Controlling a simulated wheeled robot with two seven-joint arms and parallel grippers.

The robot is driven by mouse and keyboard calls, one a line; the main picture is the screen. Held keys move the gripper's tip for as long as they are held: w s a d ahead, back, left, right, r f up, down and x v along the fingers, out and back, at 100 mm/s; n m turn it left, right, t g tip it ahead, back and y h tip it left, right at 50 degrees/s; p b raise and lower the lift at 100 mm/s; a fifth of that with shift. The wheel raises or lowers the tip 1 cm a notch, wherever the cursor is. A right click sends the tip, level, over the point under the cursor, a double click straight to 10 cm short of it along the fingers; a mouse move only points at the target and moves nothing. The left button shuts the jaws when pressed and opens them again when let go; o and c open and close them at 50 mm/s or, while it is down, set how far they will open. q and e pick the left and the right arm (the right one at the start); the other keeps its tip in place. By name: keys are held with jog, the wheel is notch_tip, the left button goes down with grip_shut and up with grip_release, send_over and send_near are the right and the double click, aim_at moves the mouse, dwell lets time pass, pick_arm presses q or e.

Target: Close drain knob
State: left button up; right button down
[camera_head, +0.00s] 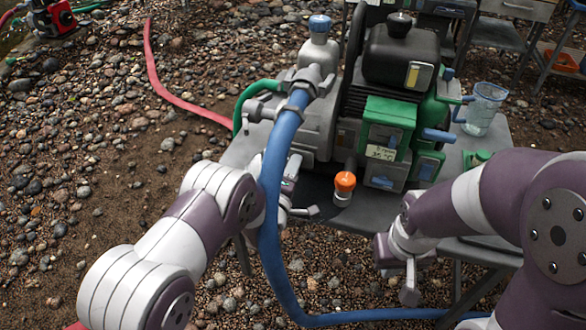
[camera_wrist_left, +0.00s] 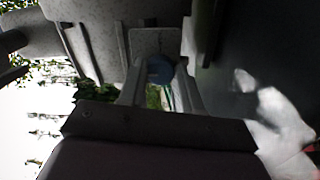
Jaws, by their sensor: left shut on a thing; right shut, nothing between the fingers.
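A small blue round knob (camera_wrist_left: 160,70) sits between my left gripper's fingers in the left wrist view, against the grey pump body (camera_wrist_left: 85,45); I take it for the drain knob. My left gripper (camera_wrist_left: 160,85) is shut on it. In the head view this gripper (camera_head: 297,200) is at the pump's lower front, partly behind the blue hose, and the knob is hidden there. My right gripper (camera_head: 411,285) is shut and empty, in front of the table's front edge, apart from the engine.
The pump and engine unit (camera_head: 386,100) stands on a grey table (camera_head: 462,160). An orange-capped knob (camera_head: 345,181) stands just right of my left gripper. A thick blue hose (camera_head: 270,190) hangs beside my left arm. A clear jug (camera_head: 484,108) stands at the right.

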pick_arm(q)
jog(key=shift+f, duration=0.1)
jog(key=o, duration=1)
jog(key=shift+o, duration=0.2)
jog(key=p+v, duration=0.2)
jog(key=v, duration=1)
jog(key=shift+s, duration=0.35)
jog(key=shift+a, duration=0.15)
